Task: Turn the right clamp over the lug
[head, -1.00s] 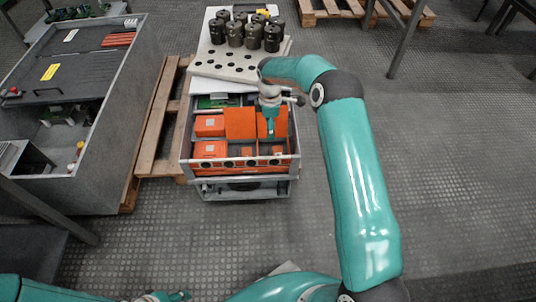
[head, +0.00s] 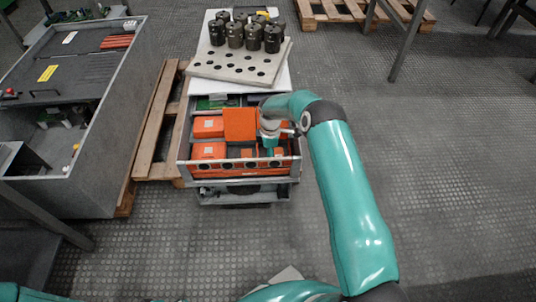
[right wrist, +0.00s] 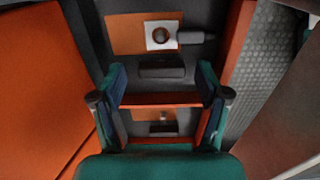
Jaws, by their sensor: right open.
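My right gripper (head: 271,147) is over the front right of a low grey box with orange blocks. In the right wrist view the right gripper (right wrist: 162,88) is open, its two fingers apart on either side of a narrow orange strip (right wrist: 160,99). Beyond the fingertips is a pale square plate with a dark round stud (right wrist: 160,37) and a dark barrel to its right, probably the lug. A dark block (right wrist: 161,67) lies just below it, possibly the clamp. A second, smaller dark block (right wrist: 163,130) shows between the fingers. I cannot tell contact.
The grey box (head: 184,160) has several orange blocks (head: 208,151) and upright walls. Behind it a perforated plate (head: 215,68) carries several dark cylinders. A large grey cabinet (head: 100,150) and a wooden pallet (head: 150,150) stand left.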

